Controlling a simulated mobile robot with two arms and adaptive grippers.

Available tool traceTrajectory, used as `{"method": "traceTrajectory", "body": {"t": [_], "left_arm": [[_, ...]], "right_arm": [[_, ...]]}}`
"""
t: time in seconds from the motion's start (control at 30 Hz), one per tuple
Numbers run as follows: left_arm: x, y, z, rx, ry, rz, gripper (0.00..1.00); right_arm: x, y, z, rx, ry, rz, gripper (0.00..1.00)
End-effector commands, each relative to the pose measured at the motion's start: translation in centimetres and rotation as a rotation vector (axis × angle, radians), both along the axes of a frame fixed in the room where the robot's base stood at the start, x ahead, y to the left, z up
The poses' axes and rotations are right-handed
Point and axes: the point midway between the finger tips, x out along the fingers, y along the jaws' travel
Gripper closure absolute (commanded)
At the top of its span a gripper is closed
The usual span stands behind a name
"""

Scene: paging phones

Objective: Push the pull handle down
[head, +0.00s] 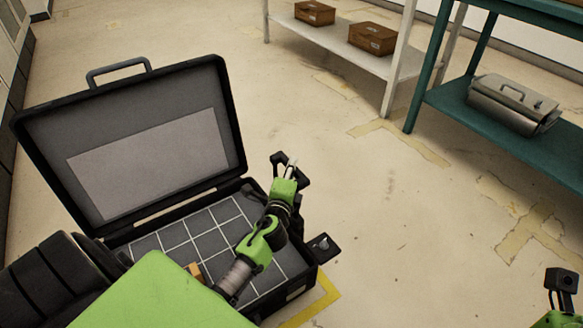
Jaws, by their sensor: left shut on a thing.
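The open black case (307,276) lies on the floor at the left, with its lid raised and a grid-lined grey interior. My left arm reaches across the case. My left gripper (287,164) is at the case's right side and shut on a dark part that looks like the pull handle (299,212). The gripper and arm hide most of that part, so its height is hard to judge. My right gripper (563,284) is at the lower right edge, partly cut off and away from the case; its jaws are unclear.
A carry handle (118,70) tops the raised lid. A dark flap (322,246) sticks out at the case's right side. A white shelf (345,60) holds two brown boxes. A teal shelf (480,122) holds a metal case (512,103). The floor between is clear.

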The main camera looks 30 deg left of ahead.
Motion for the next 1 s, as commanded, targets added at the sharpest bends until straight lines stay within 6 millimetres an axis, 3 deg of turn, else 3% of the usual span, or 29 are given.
{"method": "traceTrajectory", "body": {"t": [0.47,0.5,0.53,0.87,1.0], "left_arm": [[0.03,-0.13,-0.18,-0.001,0.0,-0.003,1.0],[0.03,-0.13,-0.18,-0.001,0.0,-0.002,0.75],[0.02,-0.12,-0.18,-0.001,0.0,-0.002,0.68],[-0.04,-0.06,-0.15,-0.001,0.0,-0.001,0.68],[-0.93,-0.44,-0.13,-0.002,0.002,-0.001,0.68]], "right_arm": [[0.02,0.04,0.08,-0.001,-0.003,0.0,0.6],[0.02,0.04,0.08,-0.001,-0.003,0.0,0.6],[0.02,0.04,0.09,-0.001,-0.003,0.0,0.6],[-0.04,-0.03,0.12,0.001,-0.007,-0.001,0.6],[-0.03,-0.03,0.12,0.001,-0.007,-0.001,0.6]]}}
